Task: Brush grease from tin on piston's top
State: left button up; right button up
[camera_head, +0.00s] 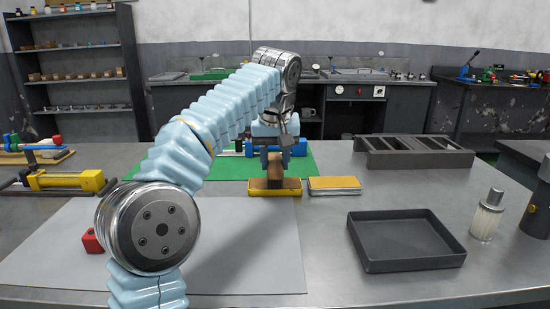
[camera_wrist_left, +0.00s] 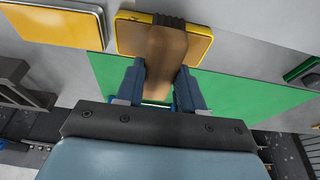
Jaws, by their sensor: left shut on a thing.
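My left gripper (camera_head: 274,160) is shut on a brush (camera_head: 275,172) with a brown wooden handle, which also shows in the left wrist view (camera_wrist_left: 166,55). The brush points down, and its dark bristles are over or in an open yellow tin (camera_head: 256,190) on the table. In the left wrist view the bristles overlap the tin (camera_wrist_left: 201,44); whether they touch the grease is unclear. A blue part (camera_head: 233,152), partly hidden behind my left gripper, lies on the green mat (camera_head: 207,166). I cannot make out the piston for sure. My right gripper is not in view.
A flat piece with an orange top (camera_head: 334,184) lies right of the tin. A black tray (camera_head: 405,240), a dark slotted rack (camera_head: 414,152) and a clear bottle (camera_head: 487,216) stand to the right.

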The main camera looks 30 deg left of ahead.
aim_at(275, 159)
pick_arm(q)
jog(key=shift+f, duration=0.6)
dwell(1.6)
jog(key=shift+r, duration=0.1)
jog(key=shift+r, duration=2.2)
jog(key=shift+v, duration=1.2)
jog(key=shift+s+a+r, duration=0.15)
jog(key=shift+r, duration=0.15)
